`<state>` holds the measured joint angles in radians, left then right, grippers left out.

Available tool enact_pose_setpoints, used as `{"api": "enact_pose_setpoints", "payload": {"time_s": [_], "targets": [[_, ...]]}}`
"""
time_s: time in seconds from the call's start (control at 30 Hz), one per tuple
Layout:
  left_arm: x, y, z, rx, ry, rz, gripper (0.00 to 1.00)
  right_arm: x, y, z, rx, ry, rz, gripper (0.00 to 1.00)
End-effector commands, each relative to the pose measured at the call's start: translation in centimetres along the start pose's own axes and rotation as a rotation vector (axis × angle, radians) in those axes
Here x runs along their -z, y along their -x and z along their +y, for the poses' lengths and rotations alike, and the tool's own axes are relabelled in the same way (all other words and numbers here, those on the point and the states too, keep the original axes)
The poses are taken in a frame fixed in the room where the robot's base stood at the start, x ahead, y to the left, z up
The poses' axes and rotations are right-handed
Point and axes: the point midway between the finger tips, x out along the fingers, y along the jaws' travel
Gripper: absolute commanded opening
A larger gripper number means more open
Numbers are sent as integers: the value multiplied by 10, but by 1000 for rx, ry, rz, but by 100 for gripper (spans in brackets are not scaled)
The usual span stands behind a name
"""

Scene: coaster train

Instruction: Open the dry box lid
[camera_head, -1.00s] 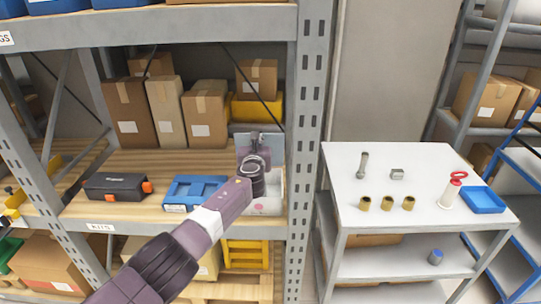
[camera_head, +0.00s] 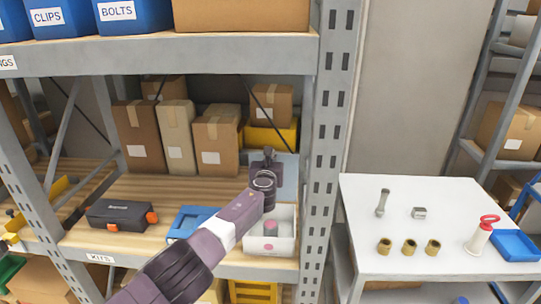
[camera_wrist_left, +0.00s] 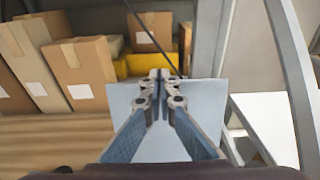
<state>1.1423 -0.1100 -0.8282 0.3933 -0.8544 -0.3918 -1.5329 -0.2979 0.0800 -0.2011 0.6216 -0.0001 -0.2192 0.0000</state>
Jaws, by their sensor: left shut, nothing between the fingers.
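The dry box (camera_head: 284,246) is a white open-topped box on the wooden shelf, against the right upright. Its pale blue-grey lid (camera_head: 288,178) stands raised at the back of the box. A pinkish round item (camera_head: 270,227) shows inside. My left gripper (camera_head: 267,155) is shut and empty, reaching over the box in front of the lid. In the left wrist view the closed fingertips (camera_wrist_left: 160,76) are at the upper edge of the pale lid panel (camera_wrist_left: 125,105); I cannot tell whether they touch it. My arm hides the box's left part. My right gripper is not in view.
A blue case (camera_head: 188,222) and a black case with orange latches (camera_head: 118,216) stand left of the box. Cardboard boxes (camera_head: 217,142) are behind. The grey upright (camera_head: 323,150) borders the right side. A white cart (camera_head: 365,225) holds small parts.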

Motion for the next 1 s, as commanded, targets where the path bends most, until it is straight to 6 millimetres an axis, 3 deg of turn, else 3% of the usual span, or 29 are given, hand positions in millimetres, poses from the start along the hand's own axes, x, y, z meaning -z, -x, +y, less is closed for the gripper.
{"api": "enact_pose_setpoints", "payload": {"time_s": [0.2, 0.57, 1.0], "targets": [[-3, 0, 0, 0, -1, -4, 0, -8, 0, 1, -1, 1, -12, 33], [-2, 2, -1, 1, 1, -5, 0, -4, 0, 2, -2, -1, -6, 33], [-1, 24, 0, 2, 3, -3, 0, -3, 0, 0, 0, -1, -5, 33]]}}
